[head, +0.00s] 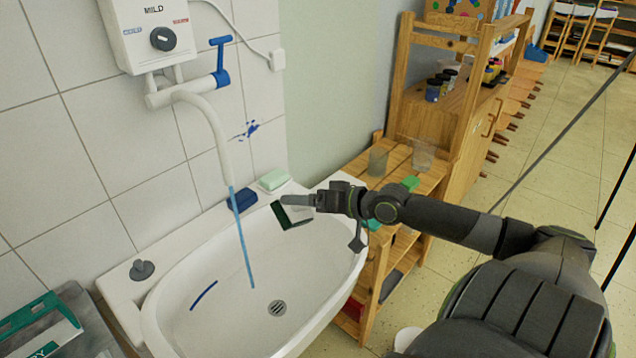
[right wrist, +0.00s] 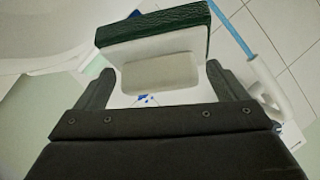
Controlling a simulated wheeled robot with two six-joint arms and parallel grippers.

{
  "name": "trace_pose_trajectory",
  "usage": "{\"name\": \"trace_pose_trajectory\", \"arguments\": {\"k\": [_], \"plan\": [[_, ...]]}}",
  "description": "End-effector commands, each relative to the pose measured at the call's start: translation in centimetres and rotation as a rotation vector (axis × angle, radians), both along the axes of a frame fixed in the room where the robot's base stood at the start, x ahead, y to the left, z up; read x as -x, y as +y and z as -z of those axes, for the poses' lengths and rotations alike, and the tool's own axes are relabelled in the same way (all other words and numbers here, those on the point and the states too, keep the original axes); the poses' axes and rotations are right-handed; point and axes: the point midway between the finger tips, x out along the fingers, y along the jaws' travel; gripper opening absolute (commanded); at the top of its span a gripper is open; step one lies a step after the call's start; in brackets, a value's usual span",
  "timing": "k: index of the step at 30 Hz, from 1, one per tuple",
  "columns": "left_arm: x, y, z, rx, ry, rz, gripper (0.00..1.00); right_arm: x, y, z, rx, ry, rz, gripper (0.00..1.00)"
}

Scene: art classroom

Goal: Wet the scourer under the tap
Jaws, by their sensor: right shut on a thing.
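The scourer (head: 290,218), white with a dark green pad, is held by my right gripper (head: 302,201) over the right side of the basin (head: 332,262). In the right wrist view the scourer (right wrist: 200,45) sits in front of the fingers of my right gripper (right wrist: 157,85), with a pale block-shaped part between them. The tap spout (head: 213,122) hangs from the wall on the left, with a blue lever (head: 222,62). A blue stream of water (head: 242,240) runs down into the basin. In the head view the scourer is right of the stream, apart from it. My left gripper is not in view.
A dark blue block (head: 243,200) and a pale green soap-like bar (head: 273,180) lie on the back rim. A heater box (head: 150,35) is on the wall. A wooden shelf (head: 385,160) with cups stands right of the basin. A green and grey container (head: 45,325) is at lower left.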

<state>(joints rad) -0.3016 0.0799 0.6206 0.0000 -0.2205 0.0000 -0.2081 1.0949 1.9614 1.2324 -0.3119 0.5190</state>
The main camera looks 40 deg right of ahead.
Motion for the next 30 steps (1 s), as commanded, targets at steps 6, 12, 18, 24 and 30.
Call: {"name": "trace_pose_trajectory", "arguments": {"k": [6,12,18,24,30], "plan": [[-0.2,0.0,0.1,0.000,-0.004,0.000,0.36,-1.6,1.7,0.5,-0.003,-0.003,0.000,0.74],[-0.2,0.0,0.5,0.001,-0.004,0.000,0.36,-2.9,3.2,0.9,-0.004,-0.002,0.001,0.74],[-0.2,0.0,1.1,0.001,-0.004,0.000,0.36,-4.2,4.6,1.3,-0.003,-0.003,0.000,0.74],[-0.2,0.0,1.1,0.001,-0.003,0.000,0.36,-5.5,6.0,1.6,-0.004,-0.002,0.001,0.74],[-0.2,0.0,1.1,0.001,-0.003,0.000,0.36,-6.5,7.1,1.9,-0.002,-0.001,0.002,0.74]]}}
